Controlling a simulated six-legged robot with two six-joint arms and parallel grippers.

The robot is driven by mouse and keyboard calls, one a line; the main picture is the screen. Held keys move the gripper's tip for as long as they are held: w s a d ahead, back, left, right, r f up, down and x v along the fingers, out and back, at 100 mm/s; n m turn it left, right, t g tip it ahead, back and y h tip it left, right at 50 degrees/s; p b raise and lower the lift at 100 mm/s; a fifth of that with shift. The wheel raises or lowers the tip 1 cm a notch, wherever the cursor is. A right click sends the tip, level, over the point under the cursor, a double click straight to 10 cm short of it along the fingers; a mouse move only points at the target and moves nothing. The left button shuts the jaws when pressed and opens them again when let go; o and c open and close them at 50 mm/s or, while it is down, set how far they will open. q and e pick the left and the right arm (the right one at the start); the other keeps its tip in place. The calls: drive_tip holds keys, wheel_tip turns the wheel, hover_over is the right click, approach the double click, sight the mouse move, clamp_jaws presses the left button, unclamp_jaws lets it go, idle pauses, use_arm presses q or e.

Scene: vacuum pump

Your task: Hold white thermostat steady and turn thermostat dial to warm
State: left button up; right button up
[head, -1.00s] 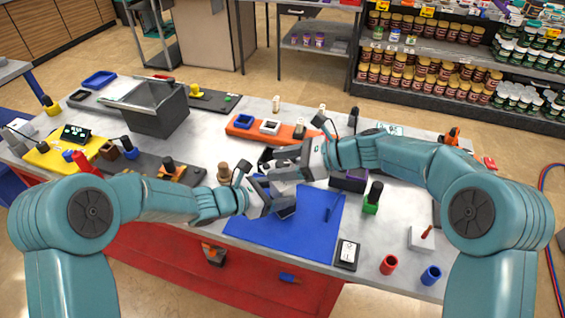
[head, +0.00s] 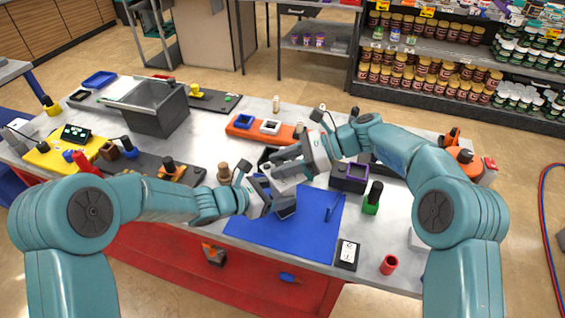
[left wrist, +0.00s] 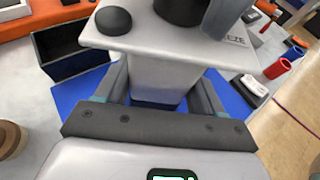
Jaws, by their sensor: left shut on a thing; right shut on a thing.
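The white thermostat (head: 284,188) stands over the blue mat (head: 300,232). My left gripper (head: 268,196) is shut on its narrower body from the left. In the left wrist view the thermostat (left wrist: 150,67) sits between the left gripper's fingers (left wrist: 158,95), with its wide top plate above them. On that plate are a small black knob (left wrist: 113,20) and a larger dark dial (left wrist: 178,9), cut off by the frame edge. Printed letters ending in "EZE" show beside it. My right gripper (head: 284,168) is shut at the thermostat's top; a grey finger (left wrist: 224,15) touches or nearly touches the dial.
A black open box (left wrist: 75,50) is close to the thermostat. A dark box with a purple top (head: 350,176), a green block with a black handle (head: 372,198) and a white-faced block (head: 347,254) stand right. The mat's front is mostly clear.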

use_arm(q)
drive_tip(key=shift+f, duration=0.1)
use_arm(e)
drive_tip(key=shift+w+n+g+h, duration=0.15)
drive_tip(key=shift+n+g+h, duration=0.15)
drive_tip(key=shift+n+g, duration=1)
drive_tip(key=shift+s+n+g, duration=0.2)
drive_tip(key=shift+n+g, duration=0.1)
drive_tip(key=shift+g, duration=0.2)
drive_tip(key=o, duration=1)
drive_tip(key=shift+w+r+t, duration=0.15)
drive_tip(key=shift+t, duration=0.15)
drive_tip(key=shift+m, duration=0.5)
